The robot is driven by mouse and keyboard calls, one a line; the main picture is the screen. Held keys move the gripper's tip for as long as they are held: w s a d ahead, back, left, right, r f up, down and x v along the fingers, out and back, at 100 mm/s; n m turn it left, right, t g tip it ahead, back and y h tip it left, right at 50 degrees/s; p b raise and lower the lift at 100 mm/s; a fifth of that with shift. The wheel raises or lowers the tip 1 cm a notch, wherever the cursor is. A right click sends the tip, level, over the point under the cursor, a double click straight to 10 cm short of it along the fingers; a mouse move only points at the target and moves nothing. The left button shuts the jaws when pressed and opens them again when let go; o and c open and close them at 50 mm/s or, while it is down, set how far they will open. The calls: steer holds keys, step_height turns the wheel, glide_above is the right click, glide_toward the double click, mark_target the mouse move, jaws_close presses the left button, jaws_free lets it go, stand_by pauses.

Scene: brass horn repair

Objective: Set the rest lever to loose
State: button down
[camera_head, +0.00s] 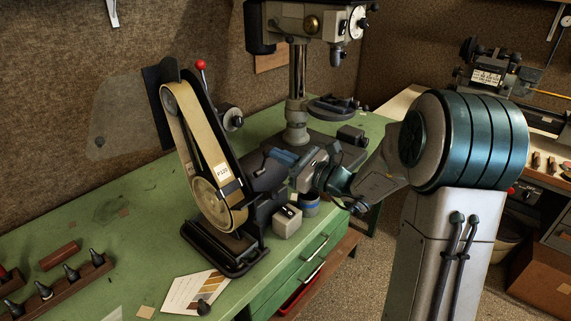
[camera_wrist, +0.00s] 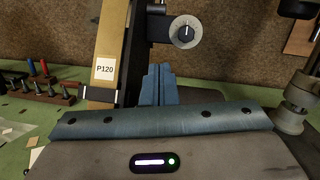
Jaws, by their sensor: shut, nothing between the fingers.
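The belt sander (camera_head: 208,165) stands on the green bench, its tan belt marked P120; the belt also shows in the wrist view (camera_wrist: 104,45). A red-knobbed lever (camera_head: 201,65) rises at the sander's top. I cannot tell whether it is the rest lever, and no loose marking is readable. My gripper (camera_head: 280,156) is shut and empty, at the sander's right side. Its blue fingers (camera_wrist: 158,80) point forward below the dial. Any contact is unclear.
A drill press (camera_head: 297,80) stands behind and right of my gripper. A small grey box (camera_head: 287,222) and a blue-banded cup (camera_head: 309,205) sit below it. A rack of dark-tipped tools (camera_head: 60,285) lies at the left front. The bench's left middle is mostly clear.

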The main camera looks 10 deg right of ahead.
steer(key=shift+w+a+r, duration=0.25)
steer(key=shift+a+r, duration=0.05)
steer(key=shift+r, duration=0.05)
steer(key=shift+d, duration=0.1)
stand_by(0.5)
steer(key=s+d+r+b, duration=0.2)
steer(key=s+d+r, duration=0.3)
steer(key=s+d, duration=0.2)
steer(key=d, duration=0.2)
steer(key=shift+s+d+b, duration=0.2)
steer(key=shift+d+b, duration=0.15)
